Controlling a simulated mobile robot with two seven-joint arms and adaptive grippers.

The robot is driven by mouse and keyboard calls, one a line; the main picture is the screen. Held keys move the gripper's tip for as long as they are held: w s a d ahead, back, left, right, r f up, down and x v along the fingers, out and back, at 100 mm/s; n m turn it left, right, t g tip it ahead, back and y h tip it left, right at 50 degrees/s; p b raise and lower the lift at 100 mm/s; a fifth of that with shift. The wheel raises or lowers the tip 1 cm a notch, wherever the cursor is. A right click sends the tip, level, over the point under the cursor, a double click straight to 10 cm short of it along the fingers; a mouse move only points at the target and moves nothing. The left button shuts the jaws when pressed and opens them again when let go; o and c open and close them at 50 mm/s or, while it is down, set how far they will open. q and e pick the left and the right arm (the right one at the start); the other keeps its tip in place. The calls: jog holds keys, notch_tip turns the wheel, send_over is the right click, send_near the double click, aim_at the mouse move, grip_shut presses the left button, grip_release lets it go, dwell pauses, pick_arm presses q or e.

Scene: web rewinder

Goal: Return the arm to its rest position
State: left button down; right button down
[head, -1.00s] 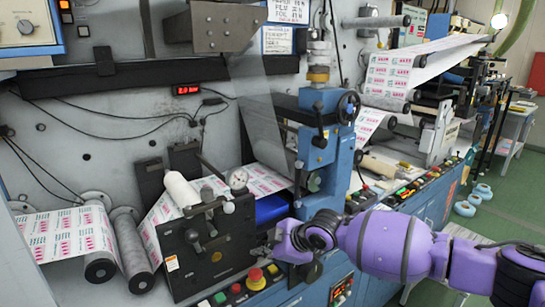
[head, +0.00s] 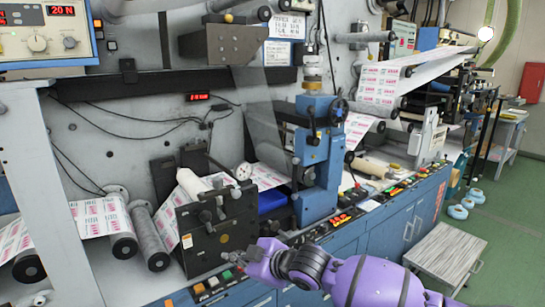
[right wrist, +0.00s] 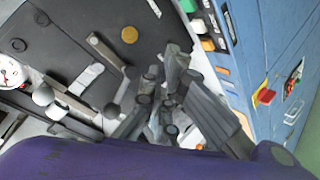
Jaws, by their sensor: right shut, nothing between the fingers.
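My right arm is purple and comes in from the lower right of the head view. Its dark grey gripper (head: 240,262) is low in front of the machine's button row, beside the black lever plate. In the right wrist view the gripper (right wrist: 165,85) is shut and empty, with its fingers together. I cannot tell from these views whether it touches the panel. My left gripper is not in view.
The black plate with levers (head: 215,245) and a pressure gauge (head: 243,171) is close to my right gripper. Blue cabinets (head: 385,240) run along the machine's front. A slatted wooden platform (head: 445,255) stands on the green floor (head: 500,215) at right.

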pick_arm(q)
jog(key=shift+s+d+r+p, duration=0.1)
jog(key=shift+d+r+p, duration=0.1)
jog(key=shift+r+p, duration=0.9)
pick_arm(e)
jog(key=s+d+f+m+h, duration=0.3)
jog(key=s+d+f, duration=0.6)
jog(key=s, duration=0.6)
jog(key=s+d+f+m+h, duration=0.3)
jog(key=s+d+f+m, duration=0.5)
jog(key=s, duration=0.7)
jog(key=s+d+f+m+h, duration=0.3)
jog(key=s+d+f+m, duration=0.2)
jog(key=s+d+f, duration=0.6)
jog(key=s+f, duration=0.1)
jog(key=s, duration=0.3)
jog(key=shift+d+f+m, duration=0.2)
jog(key=shift+f+m, duration=0.05)
jog(key=shift+m, duration=0.15)
jog(key=shift+s, duration=0.1)
